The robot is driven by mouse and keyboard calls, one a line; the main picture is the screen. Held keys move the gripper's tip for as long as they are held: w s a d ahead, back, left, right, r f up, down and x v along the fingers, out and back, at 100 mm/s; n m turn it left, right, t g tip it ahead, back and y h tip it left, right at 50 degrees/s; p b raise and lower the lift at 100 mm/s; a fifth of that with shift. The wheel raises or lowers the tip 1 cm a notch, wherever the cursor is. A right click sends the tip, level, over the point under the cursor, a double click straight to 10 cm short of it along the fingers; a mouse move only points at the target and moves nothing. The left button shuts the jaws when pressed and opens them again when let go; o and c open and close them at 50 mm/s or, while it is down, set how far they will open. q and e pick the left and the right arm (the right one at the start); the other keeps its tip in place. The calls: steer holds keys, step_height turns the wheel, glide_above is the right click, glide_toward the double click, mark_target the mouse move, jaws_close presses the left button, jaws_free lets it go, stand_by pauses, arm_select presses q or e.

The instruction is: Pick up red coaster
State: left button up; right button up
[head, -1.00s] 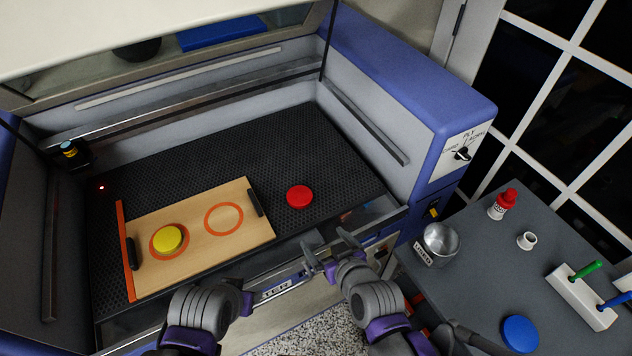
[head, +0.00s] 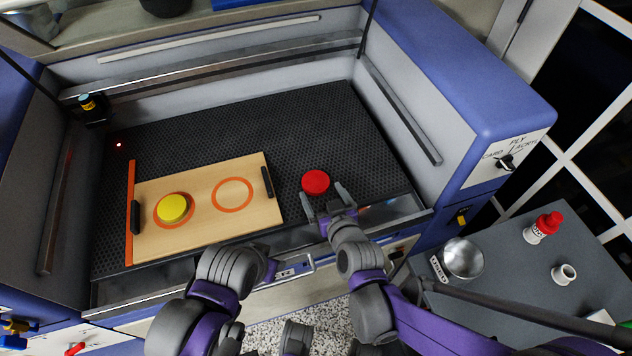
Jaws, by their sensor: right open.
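The red coaster (head: 316,182) is a round disc lying flat on the black perforated bed (head: 330,130), to the right of the wooden board. My right gripper (head: 326,200) is open at the near side of the coaster. One finger is near its lower left edge and the other is to its lower right. The coaster is not gripped; whether a fingertip touches it I cannot tell.
The wooden board (head: 205,235) has two orange rings, with a yellow disc (head: 174,208) on the left one. The machine's front edge and side wall (head: 410,110) bound the bed. A metal cup (head: 462,258) and red-capped bottle (head: 543,228) stand on the right table.

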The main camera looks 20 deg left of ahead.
mark_target(316, 182)
steer(key=x, duration=0.4)
steer(key=shift+w+f, duration=0.1)
steer(key=shift+w, duration=0.1)
steer(key=c, duration=1.1)
